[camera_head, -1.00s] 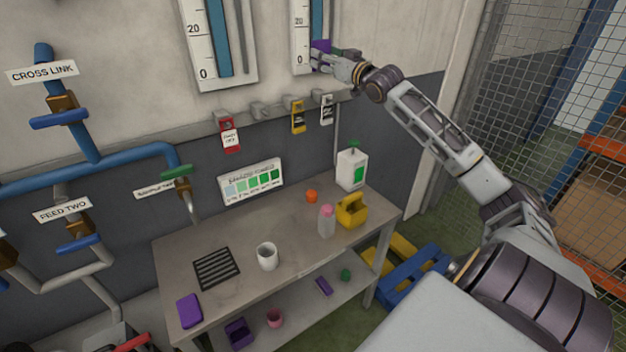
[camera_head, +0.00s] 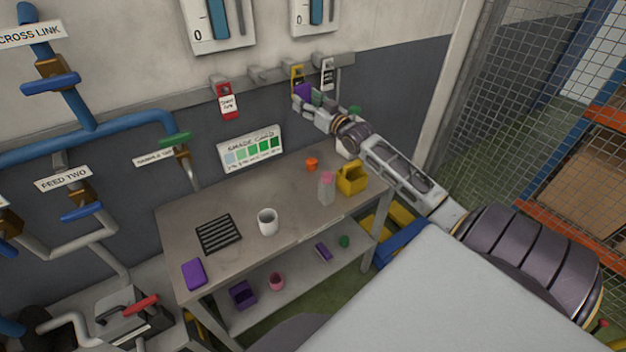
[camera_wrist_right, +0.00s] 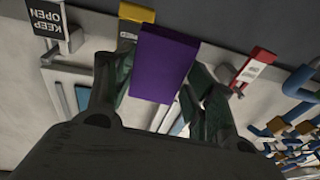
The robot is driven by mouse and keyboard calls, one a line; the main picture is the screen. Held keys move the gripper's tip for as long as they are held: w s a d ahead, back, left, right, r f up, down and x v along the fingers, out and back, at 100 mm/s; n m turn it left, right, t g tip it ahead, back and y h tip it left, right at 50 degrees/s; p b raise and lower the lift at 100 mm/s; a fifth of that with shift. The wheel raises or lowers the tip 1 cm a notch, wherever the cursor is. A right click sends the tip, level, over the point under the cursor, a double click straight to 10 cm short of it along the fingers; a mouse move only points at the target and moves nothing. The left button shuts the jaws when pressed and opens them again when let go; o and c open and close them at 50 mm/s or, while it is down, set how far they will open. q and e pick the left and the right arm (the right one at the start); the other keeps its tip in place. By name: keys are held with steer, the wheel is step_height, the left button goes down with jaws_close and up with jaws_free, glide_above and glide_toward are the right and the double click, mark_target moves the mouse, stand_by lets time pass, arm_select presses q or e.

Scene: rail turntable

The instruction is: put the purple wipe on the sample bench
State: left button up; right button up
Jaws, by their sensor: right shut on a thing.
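My right gripper (camera_head: 312,101) is shut on the purple wipe (camera_head: 302,91), near the wall rail above the bench's back edge. In the right wrist view the wipe (camera_wrist_right: 163,62) is a flat purple block between the two fingers (camera_wrist_right: 160,92). The sample bench (camera_head: 240,210) is a grey-topped table below and left of the gripper. Another purple block (camera_head: 194,274) lies on its front left corner, and a smaller one (camera_head: 323,251) lies on the lower shelf. My left gripper is out of view.
The bench top holds a black grate (camera_head: 218,234), white cup (camera_head: 267,221), pink-capped bottle (camera_head: 326,189), yellow container (camera_head: 351,178) and orange item (camera_head: 311,164). A grade card (camera_head: 250,147) stands at the back. Bare top shows between the grate and card. Tags hang from the wall rail (camera_head: 205,100).

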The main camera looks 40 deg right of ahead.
steer(key=shift+y, duration=0.3)
steer(key=s+a+f, duration=0.2)
steer(key=a+f, duration=0.4)
steer(key=a, duration=0.1)
steer(key=s+a+f, duration=0.3)
steer(key=a+f, duration=0.3)
steer(key=a, duration=0.2)
steer(key=s+a+f, duration=0.3)
steer(key=a+f, duration=0.3)
steer(key=a, duration=0.2)
steer(key=shift+s+a+f, duration=0.1)
steer(key=shift+s+f, duration=0.15)
steer(key=s+a+f+b, duration=0.2)
steer(key=a+b, duration=0.1)
steer(key=a, duration=0.4)
steer(key=shift+s+f, duration=0.3)
steer(key=shift+s, duration=0.1)
steer(key=shift+f+b, duration=0.3)
steer(key=shift+f, duration=0.05)
